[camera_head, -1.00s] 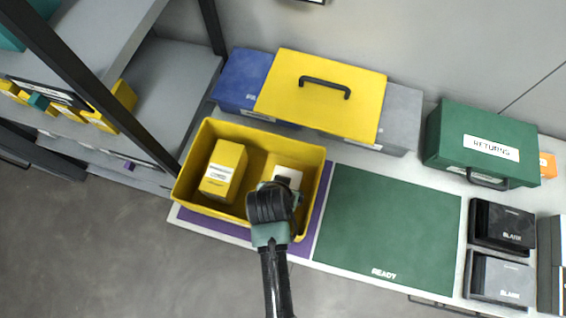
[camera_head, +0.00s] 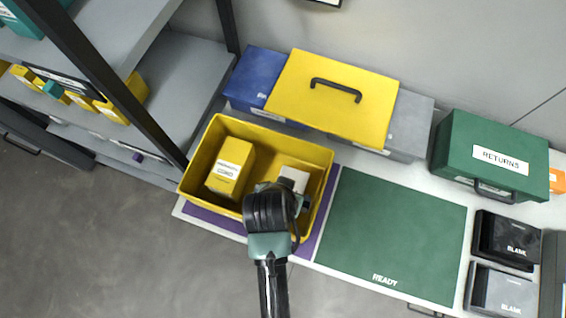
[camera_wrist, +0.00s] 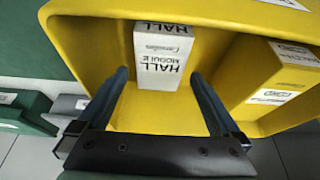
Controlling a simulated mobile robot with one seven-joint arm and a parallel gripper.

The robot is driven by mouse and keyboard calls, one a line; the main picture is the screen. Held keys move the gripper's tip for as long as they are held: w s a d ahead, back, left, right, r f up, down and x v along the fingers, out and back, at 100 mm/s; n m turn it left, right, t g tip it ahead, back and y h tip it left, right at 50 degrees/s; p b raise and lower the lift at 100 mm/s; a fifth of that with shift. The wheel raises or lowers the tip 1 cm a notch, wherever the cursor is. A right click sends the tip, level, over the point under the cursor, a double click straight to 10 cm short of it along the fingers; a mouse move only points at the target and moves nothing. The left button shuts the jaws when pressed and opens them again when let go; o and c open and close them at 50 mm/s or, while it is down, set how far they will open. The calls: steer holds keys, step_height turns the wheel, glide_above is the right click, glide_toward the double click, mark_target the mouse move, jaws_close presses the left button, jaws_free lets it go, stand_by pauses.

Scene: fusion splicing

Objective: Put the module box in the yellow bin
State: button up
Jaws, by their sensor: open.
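The module box (camera_wrist: 163,58) is white with "HALL MODULE" lettering. It is inside the yellow bin (camera_wrist: 110,30), and its pale top (camera_head: 294,178) shows in the head view at the bin's right part. My gripper (camera_wrist: 162,82) is open, with its two dark fingers reaching into the bin, apart, one on each side of the box's near end. I see a gap between each finger and the box. In the head view my wrist hides the bin's front right corner and part of the box. The yellow bin (camera_head: 205,150) stands on a purple mat.
A yellow box (camera_head: 230,167) stands in the bin's left part. Behind the bin are blue (camera_head: 250,80), yellow-lidded (camera_head: 330,95) and grey cases. To the right are a clear green mat (camera_head: 390,235), a green returns case (camera_head: 488,155) and dark boxes.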

steer(key=d+v, duration=0.1)
steer(key=v, duration=0.6)
steer(key=w+a+r+n+t+y, duration=0.1)
steer(key=w+r+t, duration=0.4)
steer(key=w+r, duration=0.6)
steer(key=w+a+r+t, duration=0.1)
steer(key=w+r+t, duration=0.5)
steer(key=r, duration=0.9)
step_height(320, 180, up, 16)
steer(key=w+n+t, duration=0.1)
steer(key=t, duration=0.3)
steer(key=s+d+r+t, duration=0.1)
steer(key=s+r+t, duration=0.3)
steer(key=r, duration=0.6)
steer(key=s+r+n+t, duration=0.1)
steer(key=s+r+t, duration=0.3)
steer(key=r, duration=0.7)
steer(key=shift+s+d+n, duration=0.3)
steer(key=shift+s+d, duration=0.05)
steer(key=shift+s, duration=0.35)
steer(key=shift+f, duration=0.1)
